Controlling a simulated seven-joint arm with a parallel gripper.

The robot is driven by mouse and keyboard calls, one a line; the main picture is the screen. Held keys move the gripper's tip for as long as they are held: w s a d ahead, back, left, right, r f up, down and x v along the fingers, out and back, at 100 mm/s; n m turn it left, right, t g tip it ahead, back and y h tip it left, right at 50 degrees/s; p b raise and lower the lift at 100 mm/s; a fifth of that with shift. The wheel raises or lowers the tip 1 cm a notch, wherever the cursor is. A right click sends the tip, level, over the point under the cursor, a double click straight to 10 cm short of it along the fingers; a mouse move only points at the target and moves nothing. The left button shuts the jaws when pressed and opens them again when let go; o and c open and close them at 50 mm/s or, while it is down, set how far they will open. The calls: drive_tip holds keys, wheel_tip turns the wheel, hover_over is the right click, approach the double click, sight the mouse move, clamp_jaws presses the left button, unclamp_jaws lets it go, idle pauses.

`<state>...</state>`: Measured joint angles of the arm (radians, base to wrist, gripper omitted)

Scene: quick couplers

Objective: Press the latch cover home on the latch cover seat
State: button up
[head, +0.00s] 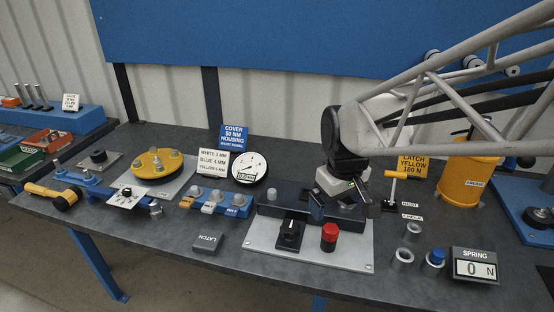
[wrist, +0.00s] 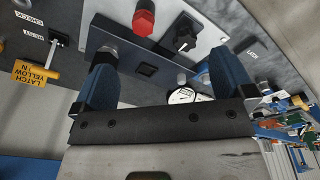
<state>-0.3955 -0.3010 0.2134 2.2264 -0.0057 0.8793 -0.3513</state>
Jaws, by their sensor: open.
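A small grey block marked LATCH (head: 207,242) lies flat on the bench, left of a light metal plate (head: 265,239). It also shows at the right in the wrist view (wrist: 252,52). A dark raised bar (head: 275,211) runs along the back of the plate. In the wrist view the bar has a small dark square (wrist: 147,70) on its top, between my fingers. I cannot tell whether this is the latch cover seat. My gripper (head: 324,208) is open and empty over the bar, hiding part of it. In the wrist view, its blue fingers (wrist: 165,75) stand apart.
A black knob (head: 290,235) and a red button (head: 329,236) stand on the plate before the bar. A yellow T-handle (head: 396,175) stands right of my gripper. A SPRING display (head: 474,266) reads 0 N. The bench front left of the LATCH block is clear.

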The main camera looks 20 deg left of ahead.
drive_tip(key=w+a+f+n+g, duration=0.1)
drive_tip(key=w+a+f+n, duration=0.15)
drive_tip(key=a, duration=0.55)
drive_tip(key=w+a+f+n, duration=0.1)
drive_tip(key=a+f+n, duration=0.2)
drive_tip(key=a, duration=0.5)
drive_tip(key=n, duration=0.5)
hover_over(208, 238)
drive_tip(key=shift+m+h, duration=0.25)
drive_tip(key=shift+h, duration=0.05)
wheel_tip(208, 238, down, 9)
drive_tip(key=shift+w+f, duration=0.1)
drive_tip(key=shift+f, duration=1.25)
drive_tip(key=shift+f, duration=2.65)
drive_tip(key=c, duration=0.9)
